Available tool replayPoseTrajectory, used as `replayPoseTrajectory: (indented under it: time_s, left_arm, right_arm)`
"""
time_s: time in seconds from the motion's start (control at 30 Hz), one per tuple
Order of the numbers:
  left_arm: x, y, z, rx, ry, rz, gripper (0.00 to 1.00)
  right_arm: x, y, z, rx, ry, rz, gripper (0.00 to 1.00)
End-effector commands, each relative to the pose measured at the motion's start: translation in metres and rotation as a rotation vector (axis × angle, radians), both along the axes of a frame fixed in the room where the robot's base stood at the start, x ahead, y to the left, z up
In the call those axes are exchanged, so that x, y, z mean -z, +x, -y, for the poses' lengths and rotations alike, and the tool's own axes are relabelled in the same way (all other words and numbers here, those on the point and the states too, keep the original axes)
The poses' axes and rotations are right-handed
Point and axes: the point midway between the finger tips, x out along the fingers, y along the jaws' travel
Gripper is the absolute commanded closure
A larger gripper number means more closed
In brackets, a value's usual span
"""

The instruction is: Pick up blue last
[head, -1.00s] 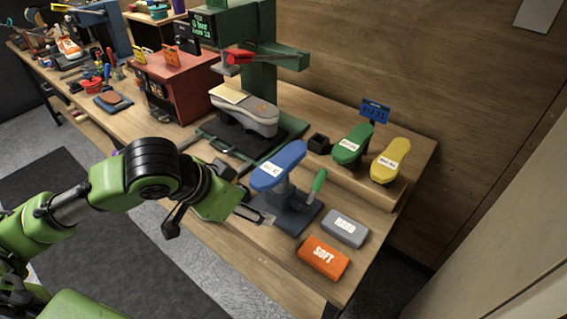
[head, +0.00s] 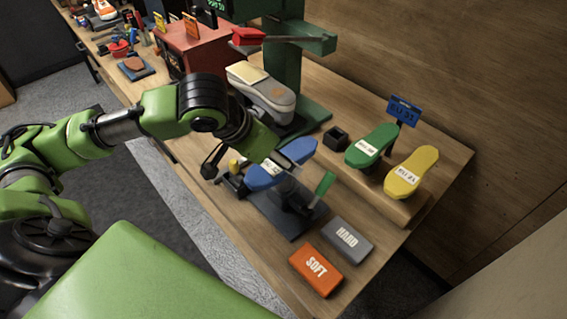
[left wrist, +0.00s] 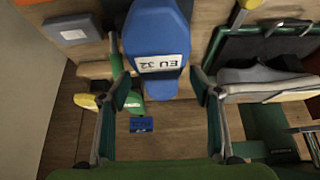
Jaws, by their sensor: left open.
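The blue last (head: 265,177) sits on a dark clamp stand (head: 270,212) with a green-handled lever (head: 324,184). My left gripper (head: 240,165) is at the blue last in the head view and partly covers it. In the left wrist view, the blue last (left wrist: 155,30) with its "EU 32" label lies between the two open fingers of my left gripper (left wrist: 158,85), its rounded end near the fingertips. A gap shows beside each finger, and I cannot tell if either touches. My right gripper is not in view.
A green last (head: 370,145) and a yellow last (head: 412,172) stand on a wooden riser at the right, with a blue sign (head: 404,110) behind. An orange SOFT block (head: 316,268) and grey HARD block (head: 347,240) lie in front. A green press with a grey shoe (head: 268,97) stands behind.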

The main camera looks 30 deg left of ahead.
Motion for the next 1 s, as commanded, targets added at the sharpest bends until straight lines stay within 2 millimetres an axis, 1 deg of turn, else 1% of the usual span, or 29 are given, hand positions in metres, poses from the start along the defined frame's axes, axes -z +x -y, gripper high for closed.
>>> replayPoseTrajectory:
  time_s: [0.03,0.13,0.27,0.37,0.5,0.6,0.87,0.97,1.0]
  left_arm:
    - [0.007,0.004,0.002,-0.001,-0.001,-0.003,0.42]
    - [0.014,0.009,0.003,0.0,0.0,-0.001,0.42]
    - [0.02,0.013,0.004,-0.001,-0.001,0.0,0.42]
    - [0.032,0.019,0.006,-0.001,0.0,-0.002,0.42]
    - [0.05,0.03,0.01,0.001,0.0,-0.001,0.42]
    - [0.058,0.035,0.012,0.0,0.002,0.0,0.42]
    - [0.061,0.036,0.012,0.001,0.003,0.001,0.42]
    - [0.061,0.036,0.012,0.001,0.003,0.001,0.66]
    - [0.061,0.036,0.012,0.001,0.003,0.001,0.76]
  right_arm:
    - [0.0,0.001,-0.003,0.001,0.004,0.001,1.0]
    - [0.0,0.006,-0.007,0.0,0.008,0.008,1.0]
    - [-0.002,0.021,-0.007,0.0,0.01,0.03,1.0]
    - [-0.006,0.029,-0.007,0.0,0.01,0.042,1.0]
    - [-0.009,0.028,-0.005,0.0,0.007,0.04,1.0]
    - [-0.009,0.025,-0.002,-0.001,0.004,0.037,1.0]
    - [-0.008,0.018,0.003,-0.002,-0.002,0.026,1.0]
    - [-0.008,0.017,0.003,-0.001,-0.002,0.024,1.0]
    - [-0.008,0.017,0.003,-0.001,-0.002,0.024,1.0]
